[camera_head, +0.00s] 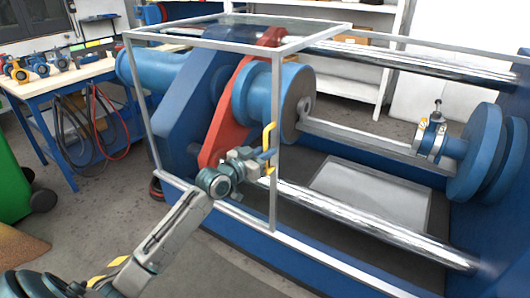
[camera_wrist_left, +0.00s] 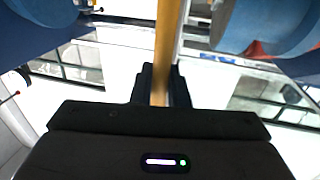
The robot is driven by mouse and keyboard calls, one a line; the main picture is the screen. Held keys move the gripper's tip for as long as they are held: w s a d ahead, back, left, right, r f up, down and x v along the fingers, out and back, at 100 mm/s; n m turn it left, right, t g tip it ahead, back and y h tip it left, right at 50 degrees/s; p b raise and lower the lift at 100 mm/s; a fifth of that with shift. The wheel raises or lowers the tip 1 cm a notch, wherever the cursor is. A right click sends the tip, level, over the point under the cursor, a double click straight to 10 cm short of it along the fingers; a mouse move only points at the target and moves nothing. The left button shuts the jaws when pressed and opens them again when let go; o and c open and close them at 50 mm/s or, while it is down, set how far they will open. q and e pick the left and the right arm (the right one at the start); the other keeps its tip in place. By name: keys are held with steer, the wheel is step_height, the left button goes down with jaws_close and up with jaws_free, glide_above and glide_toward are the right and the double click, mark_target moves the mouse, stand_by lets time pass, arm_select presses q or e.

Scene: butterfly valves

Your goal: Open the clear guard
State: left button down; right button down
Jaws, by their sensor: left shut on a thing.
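The clear guard (camera_head: 274,200) is a see-through box with a grey metal frame around the left part of the blue machine. A yellow handle (camera_head: 268,138) stands upright on its front right post. My left gripper (camera_head: 262,158) is at this handle. In the left wrist view the dark jaws (camera_wrist_left: 160,85) are shut on the yellow handle (camera_wrist_left: 168,40), which runs up between them. Part of the handle is hidden behind the gripper in the head view. My right gripper is in neither view.
Inside the machine are a red arm (camera_head: 225,115), a blue cylinder (camera_head: 255,92) and polished rods (camera_head: 360,222). A small valve (camera_head: 431,137) sits by the blue flange (camera_head: 478,150) at right. A workbench (camera_head: 60,82) with several valves stands at left. The floor at front left is open.

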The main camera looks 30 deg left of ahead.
arm_select(q)
steer(key=shift+a, duration=0.3)
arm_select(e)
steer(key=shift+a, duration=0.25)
arm_select(q)
steer(key=c, duration=1.5)
jaws_free()
